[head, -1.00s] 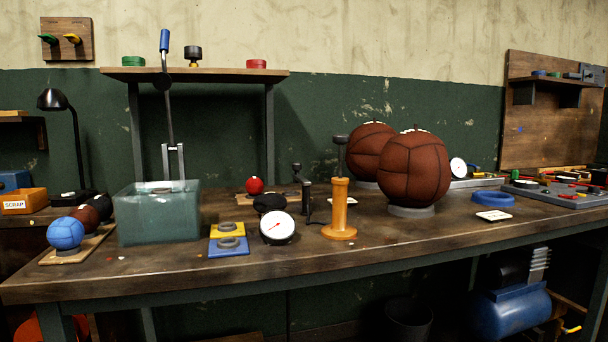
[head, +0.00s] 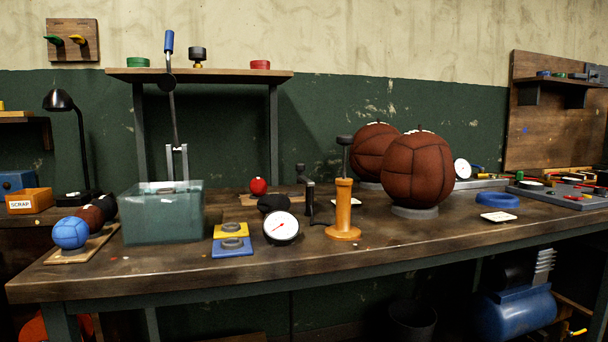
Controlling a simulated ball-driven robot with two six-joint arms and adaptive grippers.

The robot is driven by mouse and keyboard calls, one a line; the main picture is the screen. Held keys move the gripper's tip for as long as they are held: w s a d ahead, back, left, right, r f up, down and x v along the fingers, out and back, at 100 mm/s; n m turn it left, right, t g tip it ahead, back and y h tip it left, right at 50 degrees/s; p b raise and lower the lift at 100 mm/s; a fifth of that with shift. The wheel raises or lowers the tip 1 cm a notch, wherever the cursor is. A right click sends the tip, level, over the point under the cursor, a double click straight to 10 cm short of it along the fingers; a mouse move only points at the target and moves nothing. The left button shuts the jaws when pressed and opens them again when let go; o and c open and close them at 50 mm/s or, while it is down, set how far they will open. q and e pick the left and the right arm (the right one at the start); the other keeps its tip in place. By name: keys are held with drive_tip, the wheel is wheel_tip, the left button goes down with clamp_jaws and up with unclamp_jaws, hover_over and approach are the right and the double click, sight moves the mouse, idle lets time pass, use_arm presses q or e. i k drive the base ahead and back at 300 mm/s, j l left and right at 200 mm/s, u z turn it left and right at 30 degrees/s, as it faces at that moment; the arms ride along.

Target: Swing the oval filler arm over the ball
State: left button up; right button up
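A large brown leather ball (head: 417,172) with dark seams sits on a grey ring (head: 415,211) at the right of the bench. A second brown ball (head: 371,150) stands behind it, partly hidden. I cannot tell for sure which part is the oval filler arm. A short black upright piece (head: 310,198) with a thin dark hose stands left of the orange hand pump (head: 343,212). A dark knobbed piece (head: 300,172) stands behind it, beside a small red ball (head: 258,186). Neither of these is over the large ball. Neither of my grippers shows.
A glass tank (head: 163,218) with a tall blue-handled lever (head: 169,42) stands at the left. A white dial gauge (head: 281,227) and yellow and blue pads (head: 232,249) lie mid-bench. A blue ring (head: 497,201) and white card (head: 498,217) lie right. The front edge is mostly clear.

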sight(300, 167)
drive_tip(key=i+j+z, duration=0.1)
drive_tip(key=i+z, duration=0.2)
drive_tip(key=z, duration=0.15)
drive_tip(key=i+j+z, duration=0.25)
drive_tip(key=z, duration=0.25)
